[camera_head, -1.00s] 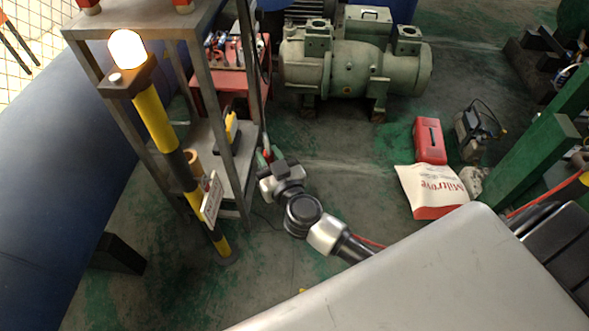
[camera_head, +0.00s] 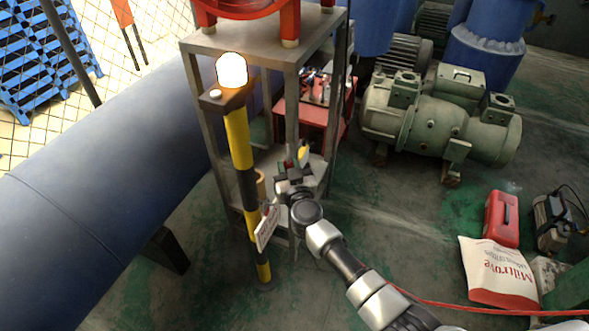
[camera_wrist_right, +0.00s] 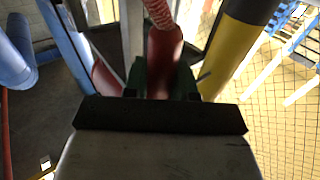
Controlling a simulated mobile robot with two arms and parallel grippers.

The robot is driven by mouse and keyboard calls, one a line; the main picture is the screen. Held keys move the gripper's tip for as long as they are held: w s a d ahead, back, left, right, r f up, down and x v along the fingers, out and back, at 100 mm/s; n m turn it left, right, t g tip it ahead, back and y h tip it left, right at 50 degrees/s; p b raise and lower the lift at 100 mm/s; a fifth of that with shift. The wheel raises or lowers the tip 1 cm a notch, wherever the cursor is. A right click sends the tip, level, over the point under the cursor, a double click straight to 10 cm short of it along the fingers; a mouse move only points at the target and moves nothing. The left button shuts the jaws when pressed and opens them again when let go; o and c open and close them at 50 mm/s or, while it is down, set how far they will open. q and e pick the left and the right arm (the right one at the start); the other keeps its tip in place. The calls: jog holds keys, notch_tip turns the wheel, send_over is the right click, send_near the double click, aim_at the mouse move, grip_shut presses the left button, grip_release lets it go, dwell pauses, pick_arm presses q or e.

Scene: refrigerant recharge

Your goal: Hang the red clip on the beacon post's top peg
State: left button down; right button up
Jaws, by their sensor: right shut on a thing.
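The beacon post (camera_head: 239,150) is striped yellow and black and stands upright left of centre in the head view. A lit white lamp (camera_head: 231,69) tops it, with a small pale knob (camera_head: 215,94) beside it on the dark bracket. I cannot tell whether that knob is the top peg. My right gripper (camera_head: 291,166) is right of the post, well below the lamp, and apart from it. It is shut on a red piece, which I take for the red clip (camera_wrist_right: 164,62), between green fingers in the right wrist view. The post (camera_wrist_right: 238,45) also shows there. My left gripper is out of view.
A metal shelf frame (camera_head: 292,110) stands close behind the post and gripper. A white tag (camera_head: 267,226) hangs on the post's lower part. A large blue pipe (camera_head: 100,190) lies left. A green pump (camera_head: 440,120), red box (camera_head: 501,218) and white-red bag (camera_head: 497,272) are right.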

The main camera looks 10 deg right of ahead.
jog(key=w+a, duration=0.3)
jog(key=a, duration=0.2)
jog(key=shift+w+a+f, duration=0.25)
jog(key=shift+a, duration=0.05)
dwell(0.4)
jog(key=shift+r+p, duration=0.1)
jog(key=shift+p, duration=0.35)
dwell(0.8)
jog(key=shift+a+f, duration=0.15)
jog(key=shift+f, duration=0.05)
jog(key=shift+w+a+f+b, duration=0.2)
jog(key=shift+w+a+b, duration=0.05)
jog(key=shift+b, duration=0.25)
jog(key=shift+w+a+f, duration=0.1)
jog(key=shift+a+f, duration=0.05)
dwell(0.5)
dwell(0.5)
dwell(0.4)
